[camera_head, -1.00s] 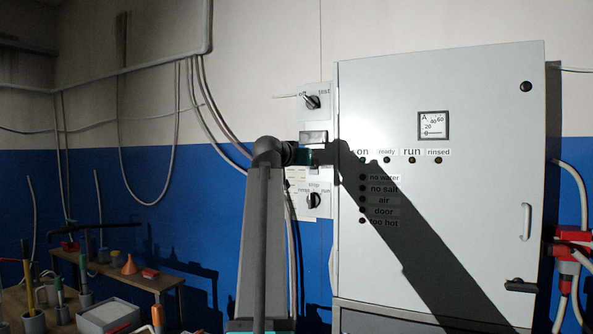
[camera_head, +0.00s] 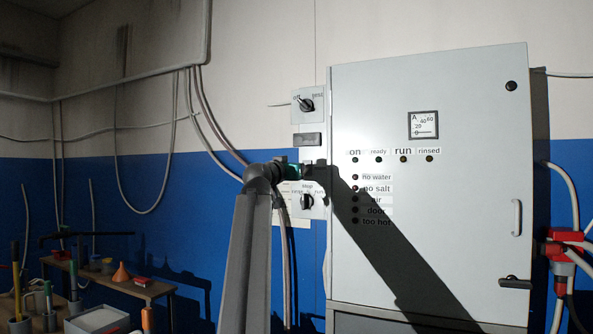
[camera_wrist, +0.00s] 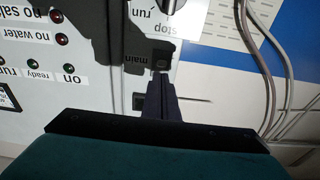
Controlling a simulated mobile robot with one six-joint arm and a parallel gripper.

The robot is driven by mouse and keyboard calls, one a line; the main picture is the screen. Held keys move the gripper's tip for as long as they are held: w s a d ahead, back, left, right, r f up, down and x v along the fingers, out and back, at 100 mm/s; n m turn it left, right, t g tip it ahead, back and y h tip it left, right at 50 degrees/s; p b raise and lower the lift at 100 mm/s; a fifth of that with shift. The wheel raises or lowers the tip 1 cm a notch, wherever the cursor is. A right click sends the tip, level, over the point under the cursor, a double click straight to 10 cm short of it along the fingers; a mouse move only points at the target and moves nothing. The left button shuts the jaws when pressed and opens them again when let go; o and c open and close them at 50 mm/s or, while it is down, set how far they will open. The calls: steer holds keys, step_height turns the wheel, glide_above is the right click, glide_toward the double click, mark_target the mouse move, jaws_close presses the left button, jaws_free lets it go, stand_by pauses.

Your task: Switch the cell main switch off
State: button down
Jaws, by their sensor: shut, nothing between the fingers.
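A small dark square switch (camera_wrist: 162,54) beside the label "main" shows upside down in the wrist view, on the light panel strip. It appears to be the cell main switch; its on or off position cannot be told. My gripper (camera_wrist: 162,76) is shut and empty, its dark fingertips at or just short of the switch's near edge. Contact cannot be told. In the head view my gripper (camera_head: 319,169) is at the strip left of the grey cabinet (camera_head: 460,200), and the arm hides the main switch.
An off/test rotary switch (camera_head: 306,104) and a dark rectangular block (camera_head: 307,139) are above my gripper. A stop/run rotary switch (camera_head: 307,202) is close below it. Cables (camera_head: 287,260) hang at left. A bench (camera_head: 130,287) with an orange funnel (camera_head: 121,273) stands at lower left.

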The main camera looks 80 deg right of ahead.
steer(key=w+f+b+v, duration=0.1)
steer(key=v, duration=0.8)
steer(key=shift+a, duration=0.2)
stand_by(0.5)
